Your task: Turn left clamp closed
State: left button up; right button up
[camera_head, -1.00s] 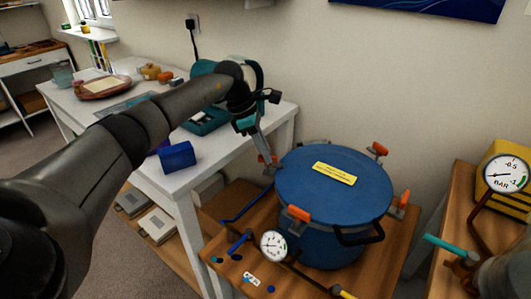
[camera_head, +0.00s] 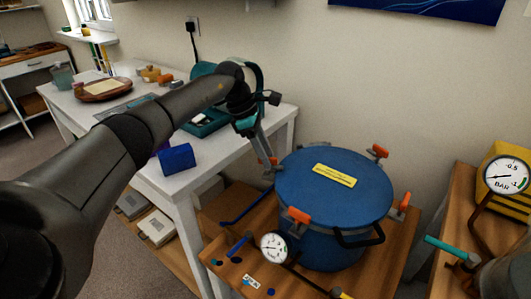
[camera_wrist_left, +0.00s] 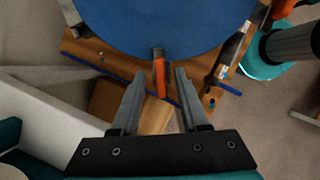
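The round blue pot (camera_head: 335,190) has a flat lid with a yellow label and orange-handled clamps around its rim. The left clamp (camera_wrist_left: 159,77) shows in the left wrist view as an orange handle at the pot's edge, pointing toward my gripper. My left gripper (camera_wrist_left: 161,73) is open, with the handle between its fingertips and a gap on each side. In the head view my left gripper (camera_head: 268,163) is at the pot's left rim and partly hides this clamp. My right gripper is not in view.
A pressure gauge (camera_head: 274,246) stands at the pot's front left on the wooden stand (camera_head: 390,262). A white table (camera_head: 205,150) with a blue block (camera_head: 176,158) lies left, under my left arm. Another gauge (camera_head: 507,174) and a yellow case (camera_head: 510,153) are at right.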

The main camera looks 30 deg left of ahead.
pick_arm(q)
jog(key=p+v, duration=0.2)
jog(key=v, duration=1.3)
jog(key=shift+r+p, duration=0.15)
jog(key=shift+p, duration=0.25)
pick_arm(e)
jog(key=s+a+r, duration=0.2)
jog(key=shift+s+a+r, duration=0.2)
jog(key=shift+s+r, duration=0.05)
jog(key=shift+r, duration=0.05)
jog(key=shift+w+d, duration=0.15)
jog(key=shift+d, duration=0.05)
